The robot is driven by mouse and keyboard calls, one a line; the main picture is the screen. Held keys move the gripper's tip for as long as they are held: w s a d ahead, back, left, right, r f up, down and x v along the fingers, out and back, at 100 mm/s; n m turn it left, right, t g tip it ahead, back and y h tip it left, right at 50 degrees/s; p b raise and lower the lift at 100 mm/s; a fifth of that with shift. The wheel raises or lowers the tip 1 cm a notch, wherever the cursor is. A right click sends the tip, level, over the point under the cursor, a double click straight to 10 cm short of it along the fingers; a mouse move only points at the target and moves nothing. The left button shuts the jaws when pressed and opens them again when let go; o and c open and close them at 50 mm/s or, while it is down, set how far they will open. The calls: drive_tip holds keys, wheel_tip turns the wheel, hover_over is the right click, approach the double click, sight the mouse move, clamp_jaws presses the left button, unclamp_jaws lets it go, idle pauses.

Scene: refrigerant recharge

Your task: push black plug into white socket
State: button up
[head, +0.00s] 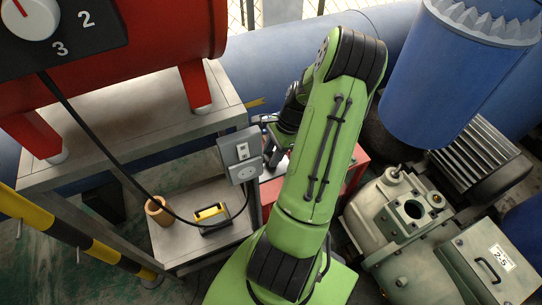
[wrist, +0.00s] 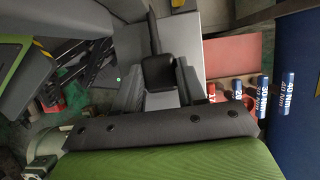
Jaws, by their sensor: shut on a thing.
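The black plug (wrist: 158,72) sits between the two grey fingers of my gripper (wrist: 158,85) in the wrist view, with its black cable running up from it. My gripper is shut on it. The white socket (head: 245,172) is the round outlet on the front of that box, below a small switch (head: 242,151). Whether the plug touches the socket cannot be told.
The black cable (head: 110,153) hangs from the red machine (head: 160,30) and loops over a low shelf (head: 185,250) with a yellow tool (head: 210,213) and a brown roll (head: 157,211). A pump (head: 395,215) and blue barrel (head: 450,80) crowd the right.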

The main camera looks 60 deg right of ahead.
wheel_tip(320, 180, up, 10)
drive_tip(key=p, duration=0.3)
